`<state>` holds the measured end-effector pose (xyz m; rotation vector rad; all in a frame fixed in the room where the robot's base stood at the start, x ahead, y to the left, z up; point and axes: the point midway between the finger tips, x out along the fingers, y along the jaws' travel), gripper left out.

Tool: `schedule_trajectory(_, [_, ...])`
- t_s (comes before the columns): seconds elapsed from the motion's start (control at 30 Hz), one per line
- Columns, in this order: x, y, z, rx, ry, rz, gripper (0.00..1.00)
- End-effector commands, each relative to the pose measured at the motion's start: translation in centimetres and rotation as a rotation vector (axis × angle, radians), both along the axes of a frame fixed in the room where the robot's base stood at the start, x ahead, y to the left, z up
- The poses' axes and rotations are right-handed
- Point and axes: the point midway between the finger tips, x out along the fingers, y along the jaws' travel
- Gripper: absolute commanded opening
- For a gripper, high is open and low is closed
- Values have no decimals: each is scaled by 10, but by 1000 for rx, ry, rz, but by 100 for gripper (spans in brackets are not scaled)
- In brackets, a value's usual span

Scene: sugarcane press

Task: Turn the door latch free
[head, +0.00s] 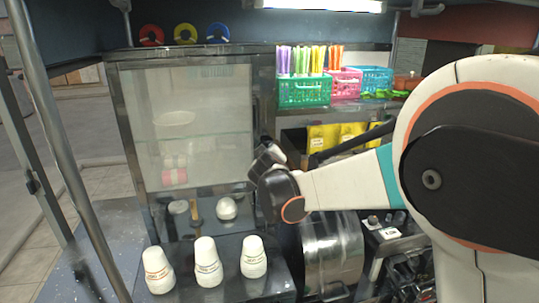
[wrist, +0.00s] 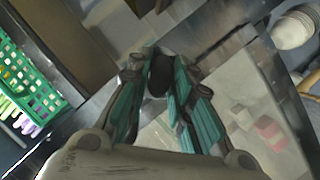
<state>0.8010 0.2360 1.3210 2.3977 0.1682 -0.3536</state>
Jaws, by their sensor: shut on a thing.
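The cabinet door (head: 195,125), a metal-framed glass panel, stands closed-looking in the middle left of the head view. Its glass also shows in the wrist view (wrist: 245,115). In the wrist view a dark rounded latch (wrist: 160,76) sits between the teal fingers of my gripper (wrist: 165,80), which is shut on it. The latch's far end and its mounting are hidden by the fingers. In the head view my wrist covers the door's right edge, and the latch and fingertips cannot be made out.
Green (head: 304,91) and blue (head: 376,79) baskets stand on the shelf at right, with a pink one (head: 346,84) between. Several white cups stand in front of the door, including one (head: 158,270) at left. A metal drum (head: 332,252) lies below my wrist. A pole (head: 65,150) rises at left.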

Motion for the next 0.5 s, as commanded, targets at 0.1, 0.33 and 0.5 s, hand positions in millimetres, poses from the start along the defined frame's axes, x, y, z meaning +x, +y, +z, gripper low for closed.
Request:
schedule_trajectory(0.1, [0, -1, 1, 107, 32, -2, 0])
schedule_trajectory(0.33, [0, -3, 1, 310, 90, -2, 0])
schedule_trajectory(0.5, [1, -4, 1, 443, 128, -2, 0])
